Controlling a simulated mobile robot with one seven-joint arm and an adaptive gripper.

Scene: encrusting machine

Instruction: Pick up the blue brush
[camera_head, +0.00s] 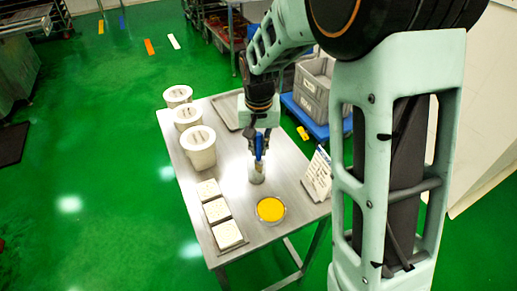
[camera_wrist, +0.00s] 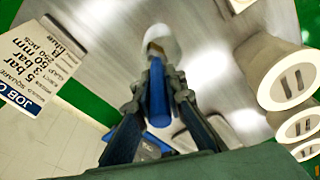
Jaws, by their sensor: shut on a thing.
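The blue brush (camera_wrist: 157,95) is between the fingers of my gripper (camera_wrist: 158,82) in the wrist view, its blue handle running lengthwise in the picture. In the head view my gripper (camera_head: 259,140) points down over the steel table (camera_head: 228,155), shut on the brush's blue handle (camera_head: 258,147). A small pale cylindrical container (camera_head: 256,173) stands on the table directly below the gripper. A whitish rounded end (camera_wrist: 162,40) shows beyond the handle in the wrist view. I cannot tell whether the brush's lower end is inside the container.
A round dish of yellow stuff (camera_head: 270,209) is near the front. A printed card (camera_head: 317,175) stands at the right. Grey crates (camera_head: 314,88) sit behind.

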